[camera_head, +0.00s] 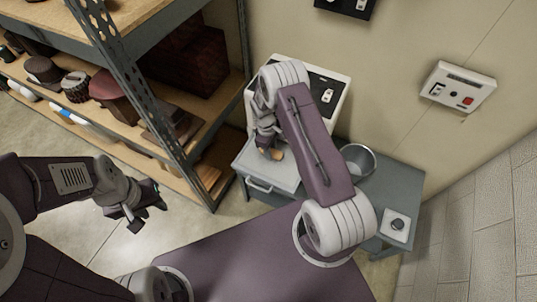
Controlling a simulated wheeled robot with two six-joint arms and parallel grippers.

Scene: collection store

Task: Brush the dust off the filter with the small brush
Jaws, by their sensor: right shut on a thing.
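My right gripper (267,147) reaches down over a light grey panel or drawer with a handle (262,184) on the small table. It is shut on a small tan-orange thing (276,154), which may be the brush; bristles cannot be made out. The grey panel may hold the filter or be it; I cannot tell, as my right arm covers part of it. The tan thing is over the panel, and contact is not clear. My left gripper (145,213) is open and empty, over the floor left of the table.
A white unit with a black front (329,91) stands behind the panel. A metal bucket (357,160) and a white box with a round knob (397,225) are on the grey table (405,183). Loaded shelving (140,128) stands at left. A switch box (458,88) is on the wall.

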